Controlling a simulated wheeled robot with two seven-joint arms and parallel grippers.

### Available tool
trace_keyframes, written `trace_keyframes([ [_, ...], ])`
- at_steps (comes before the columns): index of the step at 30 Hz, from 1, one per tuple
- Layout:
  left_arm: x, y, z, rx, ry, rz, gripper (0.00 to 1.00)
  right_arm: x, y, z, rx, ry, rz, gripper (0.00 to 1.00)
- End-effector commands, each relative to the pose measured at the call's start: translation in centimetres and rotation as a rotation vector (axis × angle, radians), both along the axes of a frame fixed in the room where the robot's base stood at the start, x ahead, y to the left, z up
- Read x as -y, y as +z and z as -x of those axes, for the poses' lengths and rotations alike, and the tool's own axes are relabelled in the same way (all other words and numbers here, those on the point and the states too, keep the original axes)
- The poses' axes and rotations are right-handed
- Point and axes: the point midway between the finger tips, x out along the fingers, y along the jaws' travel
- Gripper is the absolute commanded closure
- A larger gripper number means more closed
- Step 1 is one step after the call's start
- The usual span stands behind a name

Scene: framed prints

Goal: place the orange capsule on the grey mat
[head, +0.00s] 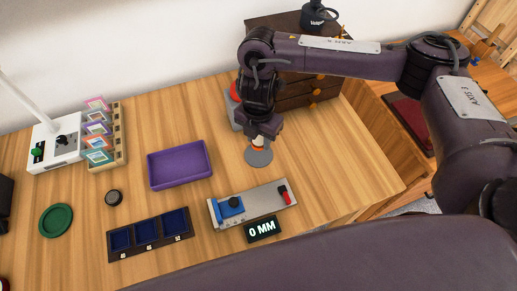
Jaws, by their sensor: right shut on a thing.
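The orange capsule (258,149) shows as a small orange and pale bit just below my right gripper (259,140). That gripper points down and is shut on the capsule; its jaws hide most of it. The round grey mat (258,159) lies on the wooden table directly under the capsule. I cannot tell whether the capsule touches the mat. My left gripper is not in view.
A purple tray (180,165) lies left of the mat. A dark drawer unit (303,92) and a red-topped grey object (235,105) stand behind. Bare table (335,165) lies to the right.

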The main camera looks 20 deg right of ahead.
Motion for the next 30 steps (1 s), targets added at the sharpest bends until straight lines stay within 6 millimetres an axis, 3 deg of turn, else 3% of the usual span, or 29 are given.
trace_keyframes([
  [12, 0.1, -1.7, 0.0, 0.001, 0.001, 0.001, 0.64, -0.1, -5.0, 0.0, -0.001, -0.001, -0.001, 0.87],
  [26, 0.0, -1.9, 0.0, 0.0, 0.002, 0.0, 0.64, 0.0, -5.7, 0.0, 0.001, 0.0, -0.001, 0.87],
  [27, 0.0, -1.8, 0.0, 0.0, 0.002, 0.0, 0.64, 0.0, -5.5, -0.1, 0.002, 0.0, -0.001, 0.59],
  [30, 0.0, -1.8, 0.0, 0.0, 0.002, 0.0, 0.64, 0.0, -5.5, 0.0, 0.002, 0.0, -0.001, 0.46],
])
